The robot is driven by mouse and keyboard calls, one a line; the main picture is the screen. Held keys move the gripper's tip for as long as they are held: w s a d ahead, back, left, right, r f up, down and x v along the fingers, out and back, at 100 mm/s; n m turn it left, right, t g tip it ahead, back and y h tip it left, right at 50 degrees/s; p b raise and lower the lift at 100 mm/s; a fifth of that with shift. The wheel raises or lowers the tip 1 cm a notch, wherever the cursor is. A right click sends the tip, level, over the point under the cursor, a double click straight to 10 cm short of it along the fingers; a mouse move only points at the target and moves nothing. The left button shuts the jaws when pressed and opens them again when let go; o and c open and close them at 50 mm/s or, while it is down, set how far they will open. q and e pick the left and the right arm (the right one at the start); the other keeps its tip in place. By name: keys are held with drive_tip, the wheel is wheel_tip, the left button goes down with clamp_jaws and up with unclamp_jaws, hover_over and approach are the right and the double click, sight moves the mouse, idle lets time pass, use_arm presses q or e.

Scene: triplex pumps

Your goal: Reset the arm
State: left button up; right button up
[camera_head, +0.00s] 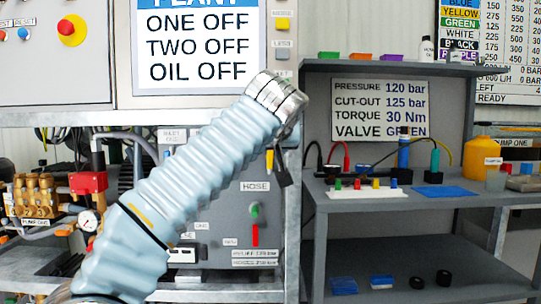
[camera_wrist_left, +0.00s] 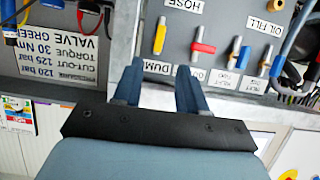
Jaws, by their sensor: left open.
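My left arm (camera_head: 190,165), in a pale blue ribbed sleeve, rises from the bottom left of the head view to a silver wrist ring (camera_head: 277,97). Its dark left gripper (camera_head: 282,168) hangs below the ring, in front of the grey hose panel. In the left wrist view the two dark blue fingers of the left gripper (camera_wrist_left: 157,80) stand apart with nothing between them. Ahead of them is a panel with a yellow handle (camera_wrist_left: 160,36) and red handle (camera_wrist_left: 203,47). Whether the fingertips touch the panel is hard to tell. My right gripper is in neither view.
A grey shelf unit (camera_head: 400,204) with small coloured parts stands at the right, with a pressure sign (camera_head: 380,110) on its back. A pump with brass fittings (camera_head: 36,196) and a red block (camera_head: 88,182) are at the left. The lower shelf is mostly clear.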

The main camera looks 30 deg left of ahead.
use_arm(q)
drive_tip(key=shift+v, duration=0.9)
